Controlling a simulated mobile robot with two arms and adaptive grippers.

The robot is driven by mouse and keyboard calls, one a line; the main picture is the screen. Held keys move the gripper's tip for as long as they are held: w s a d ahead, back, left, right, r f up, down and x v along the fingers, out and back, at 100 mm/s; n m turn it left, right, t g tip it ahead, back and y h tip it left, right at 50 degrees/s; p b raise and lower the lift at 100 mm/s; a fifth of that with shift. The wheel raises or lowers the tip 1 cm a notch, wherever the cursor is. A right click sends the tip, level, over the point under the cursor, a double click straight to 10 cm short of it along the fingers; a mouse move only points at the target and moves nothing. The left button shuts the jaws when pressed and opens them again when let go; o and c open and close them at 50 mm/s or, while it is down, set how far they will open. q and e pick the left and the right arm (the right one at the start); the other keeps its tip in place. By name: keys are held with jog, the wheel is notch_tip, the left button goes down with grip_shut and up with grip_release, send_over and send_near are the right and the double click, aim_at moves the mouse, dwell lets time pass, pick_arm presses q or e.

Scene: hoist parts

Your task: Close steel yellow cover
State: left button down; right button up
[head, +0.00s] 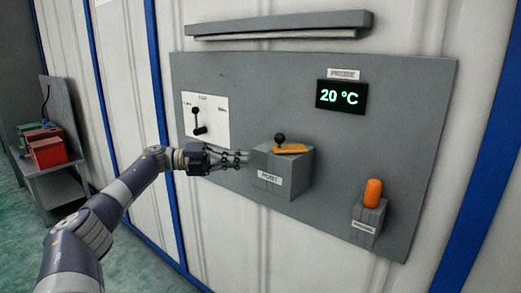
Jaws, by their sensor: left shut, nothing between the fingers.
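A flat yellow-orange piece (291,149) lies on the top of a grey box (288,180) on the wall panel. It is the only yellow part that I see, and I cannot tell for sure whether it is the cover. A black ball knob (280,139) stands beside it, at its back left. My left gripper (243,158) is shut and empty. Its fingertips point right, close to the left side of the box; I cannot tell whether they touch it. My right gripper is not in view.
The grey panel (420,130) carries a lever on a white plate (217,112), a display reading 20 °C (341,96) and an orange handle (373,193) at lower right. A grey ledge (280,26) juts out above. A side table (60,186) with red boxes stands far left.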

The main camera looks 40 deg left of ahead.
aim_at(279, 149)
pick_arm(q)
jog(key=w+d+f+n+y+p, duration=0.3)
jog(key=d+f+p, duration=0.15)
jog(key=d, duration=0.65)
jog(key=s+a+r+n+t+y+p, duration=0.2)
jog(key=s+r+n+t+y+p, duration=0.1)
jog(key=s+r+t+y, duration=0.35)
jog(key=shift+g+h, duration=0.35)
jog(key=shift+g, duration=0.1)
jog(key=p+x, duration=0.1)
jog(key=x, duration=0.2)
jog(key=a+p+x, duration=0.1)
jog(key=x, duration=0.2)
jog(key=a+p+x, duration=0.1)
jog(key=x, duration=0.3)
jog(key=shift+w+r, duration=0.25)
jog(key=shift+r, duration=0.15)
jog(key=shift+w+a, duration=0.15)
jog(key=shift+a, duration=0.3)
